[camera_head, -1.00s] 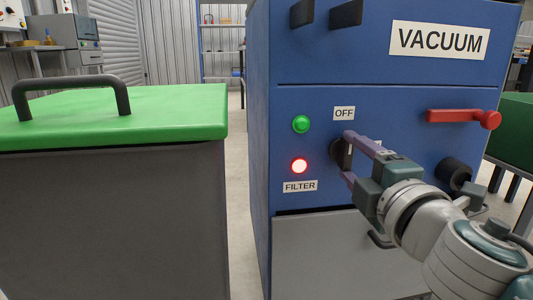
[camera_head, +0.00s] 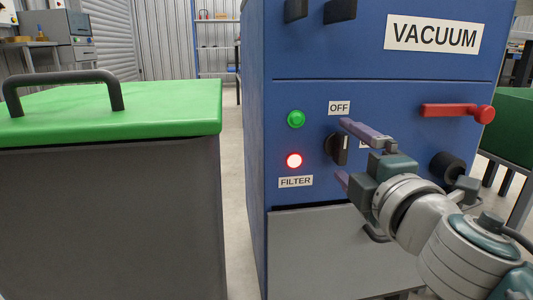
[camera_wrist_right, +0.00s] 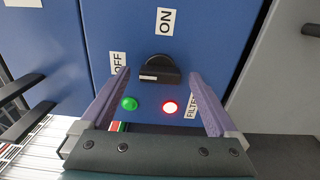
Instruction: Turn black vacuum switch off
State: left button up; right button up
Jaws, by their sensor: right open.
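The black vacuum switch (camera_head: 334,148) is a knob on the front of the blue vacuum cabinet (camera_head: 400,93), below the OFF label (camera_head: 339,108). In the right wrist view the switch (camera_wrist_right: 160,69) lies with its white mark toward the OFF label (camera_wrist_right: 118,63); the ON label (camera_wrist_right: 165,21) is above it. My right gripper (camera_head: 343,151) is open and empty in front of the switch, its fingertips apart from the knob on either side. The wrist view shows the gripper (camera_wrist_right: 160,73) with the knob between its fingers in the picture. My left gripper is not in view.
A green light (camera_head: 296,119) and a lit red light (camera_head: 294,161) with a FILTER label (camera_head: 295,182) sit left of the switch. A red handle (camera_head: 455,111) and a black round fitting (camera_head: 447,167) stick out at right. A green-lidded bin (camera_head: 160,110) stands at left.

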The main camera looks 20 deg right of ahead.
jog(key=v, duration=1)
jog(key=shift+b, duration=0.3)
jog(key=shift+d, duration=0.1)
